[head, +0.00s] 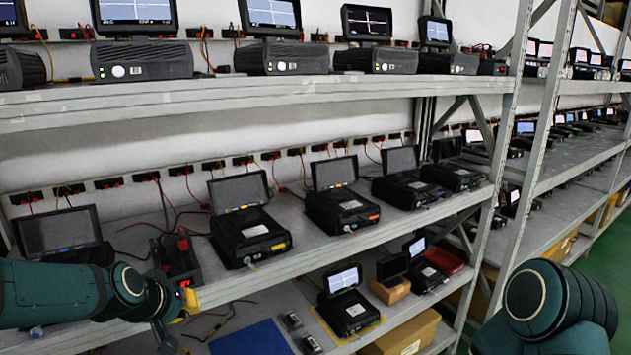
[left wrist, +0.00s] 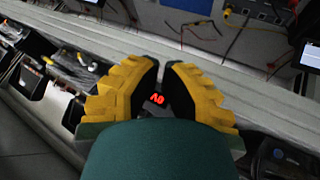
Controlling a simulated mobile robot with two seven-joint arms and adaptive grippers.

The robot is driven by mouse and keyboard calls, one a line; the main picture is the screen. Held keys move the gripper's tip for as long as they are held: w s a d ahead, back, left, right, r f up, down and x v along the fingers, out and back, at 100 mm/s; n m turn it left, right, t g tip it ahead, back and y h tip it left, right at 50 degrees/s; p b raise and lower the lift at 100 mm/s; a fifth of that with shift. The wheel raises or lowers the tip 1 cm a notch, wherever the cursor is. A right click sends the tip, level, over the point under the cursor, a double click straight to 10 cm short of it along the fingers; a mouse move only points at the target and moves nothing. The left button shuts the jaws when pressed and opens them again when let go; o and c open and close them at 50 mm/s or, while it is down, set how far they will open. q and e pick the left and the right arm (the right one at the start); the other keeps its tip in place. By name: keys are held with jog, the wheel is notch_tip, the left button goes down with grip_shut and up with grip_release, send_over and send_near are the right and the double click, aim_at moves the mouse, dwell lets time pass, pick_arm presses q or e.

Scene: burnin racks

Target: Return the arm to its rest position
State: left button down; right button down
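My left arm comes in from the left in the head view. Its gripper (head: 178,318) is at the front edge of the middle shelf, just below a small black device with a red lit display (head: 184,283). In the left wrist view the two yellow fingers (left wrist: 161,75) stand apart with a narrow gap and nothing seen held between them. The red display (left wrist: 157,98) shows through this gap. Contact between the fingers and the device cannot be told. My right arm shows at the lower right of the head view; its gripper is out of view.
The middle shelf (head: 390,222) carries several black units with raised screens. A dark screen (head: 58,232) stands close above my left arm. The lower shelf holds a blue mat (head: 248,338) and a cardboard box (head: 403,335). A rack upright (head: 500,130) stands right of centre.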

pick_arm(q)
jog(key=s+d+f+m+g, duration=0.15)
jog(key=s+d+f, duration=0.25)
jog(key=f, duration=0.6)
jog(key=s+d+f+g, duration=0.2)
jog(key=s+d+f, duration=0.15)
jog(key=f, duration=0.65)
jog(key=s+d+f+g+h, duration=0.1)
jog(key=s+d+f+g, duration=0.1)
jog(key=s+d+f, duration=0.6)
jog(key=s+f+m, duration=0.1)
jog(key=s+f, duration=0.1)
jog(key=s, duration=0.2)
jog(key=shift+f+h, duration=0.35)
jog(key=shift+h, duration=0.05)
jog(key=shift+g, duration=0.25)
